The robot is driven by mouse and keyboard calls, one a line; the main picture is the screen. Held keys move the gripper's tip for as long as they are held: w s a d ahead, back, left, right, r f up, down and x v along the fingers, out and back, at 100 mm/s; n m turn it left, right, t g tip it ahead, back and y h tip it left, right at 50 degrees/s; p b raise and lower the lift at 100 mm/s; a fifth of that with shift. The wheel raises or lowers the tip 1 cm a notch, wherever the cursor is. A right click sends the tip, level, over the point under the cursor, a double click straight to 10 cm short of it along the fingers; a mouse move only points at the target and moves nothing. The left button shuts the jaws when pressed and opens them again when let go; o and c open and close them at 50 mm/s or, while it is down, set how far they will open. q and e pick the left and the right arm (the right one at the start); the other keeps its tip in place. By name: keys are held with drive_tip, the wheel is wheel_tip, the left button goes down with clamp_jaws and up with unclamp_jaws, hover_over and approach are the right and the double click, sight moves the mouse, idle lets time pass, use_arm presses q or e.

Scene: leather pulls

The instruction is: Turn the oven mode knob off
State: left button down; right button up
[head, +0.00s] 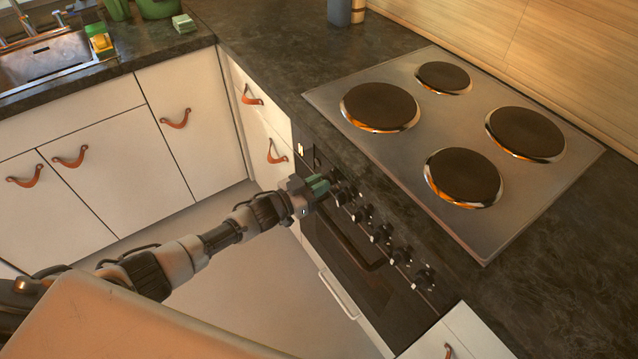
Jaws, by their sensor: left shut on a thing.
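The oven (338,250) is built into the counter, with a row of several black knobs along its dark front panel. My left gripper (322,186) reaches in from the left and is shut on a knob at the far left end of the row. The green-tipped fingers cover most of that knob, so its pointer and setting cannot be read. Another black knob (362,214) sits just right of the gripper, clear of it. My right gripper is not in view.
A hob (410,130) with round dark plates lies above the oven. The oven door handle (357,250) runs below the knobs. White cabinets with leather pulls (176,118) line the left. A sink (45,60) is at upper left. The floor (250,275) before the oven is clear.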

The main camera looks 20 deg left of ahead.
use_arm(q)
drive_tip(key=c, duration=1.1)
unclamp_jaws()
drive_tip(key=shift+c, duration=0.2)
drive_tip(key=v, duration=1)
drive_tip(key=shift+s+a, duration=0.3)
drive_tip(key=shift+f, duration=0.1)
drive_tip(key=s+a+f+n+g+y, duration=0.2)
drive_tip(key=s+f+y, duration=0.3)
drive_tip(key=f, duration=0.7)
drive_tip(key=s+a+f+n+g+y, duration=0.2)
drive_tip(key=s+f+y, duration=0.2)
drive_tip(key=s+f, duration=0.55)
drive_tip(key=s+d+f+g, duration=0.1)
drive_tip(key=s+f+g, duration=0.2)
drive_tip(key=s, duration=0.6)
drive_tip(key=s+d+f+g+y, duration=0.1)
drive_tip(key=s+d+f+g, duration=0.1)
drive_tip(key=s+f, duration=0.5)
drive_tip(key=s+d+f+n+g+y, duration=0.1)
drive_tip(key=s+f+g, duration=0.3)
drive_tip(key=s, duration=0.8)
wheel_tip(320, 180, down, 2)
drive_tip(key=shift+d+f, duration=0.1)
drive_tip(key=shift+d, duration=0.25)
